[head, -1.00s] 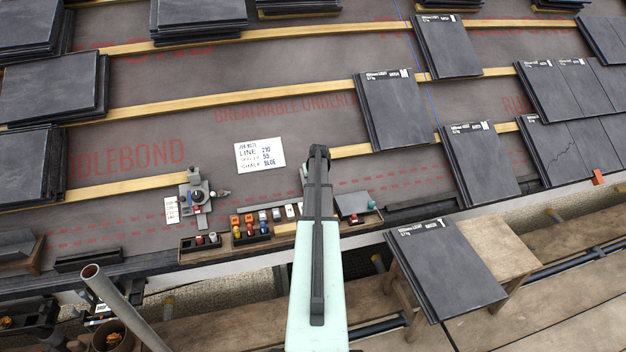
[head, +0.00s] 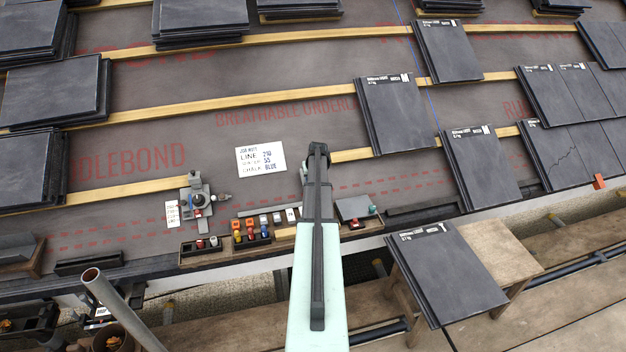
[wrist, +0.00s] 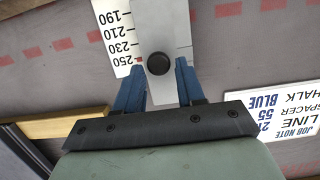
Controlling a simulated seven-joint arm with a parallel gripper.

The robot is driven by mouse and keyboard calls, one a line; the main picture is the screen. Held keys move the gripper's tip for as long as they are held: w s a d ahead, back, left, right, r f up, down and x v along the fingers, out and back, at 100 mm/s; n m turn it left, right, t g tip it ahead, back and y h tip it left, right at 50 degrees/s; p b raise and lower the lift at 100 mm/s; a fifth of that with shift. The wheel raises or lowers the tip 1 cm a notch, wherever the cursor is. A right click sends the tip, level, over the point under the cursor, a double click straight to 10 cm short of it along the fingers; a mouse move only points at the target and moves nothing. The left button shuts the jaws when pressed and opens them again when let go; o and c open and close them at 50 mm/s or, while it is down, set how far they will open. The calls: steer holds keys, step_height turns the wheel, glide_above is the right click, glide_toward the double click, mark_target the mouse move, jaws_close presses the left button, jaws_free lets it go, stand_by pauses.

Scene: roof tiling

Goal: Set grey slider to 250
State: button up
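In the wrist view, the grey slider (wrist: 160,25) is a flat grey bar with a round black knob (wrist: 158,64). A white scale (wrist: 112,15) beside it reads 190, 210, 230 and 250. A small red mark shows at the bar's left edge, close to the 250 figure; its exact reading is too small to tell. My gripper's (wrist: 161,68) blue fingers stand on either side of the knob, with gaps visible between them and it. In the head view, my arm (head: 318,150) hides the fingers and most of the slider.
A white job note (head: 260,158) lies left of my arm; it lists line, spacer 55 and chalk blue. Trays of coloured pieces (head: 250,236) and a small grey device (head: 196,198) are lower left. Slate stacks (head: 392,112) and battens (head: 230,100) surround the bare underlay.

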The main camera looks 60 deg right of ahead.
steer(key=shift+o, duration=1)
steer(key=shift+s+a, duration=0.1)
steer(key=v, duration=1.3)
steer(key=shift+r, duration=0.35)
steer(key=shift+s, duration=0.1)
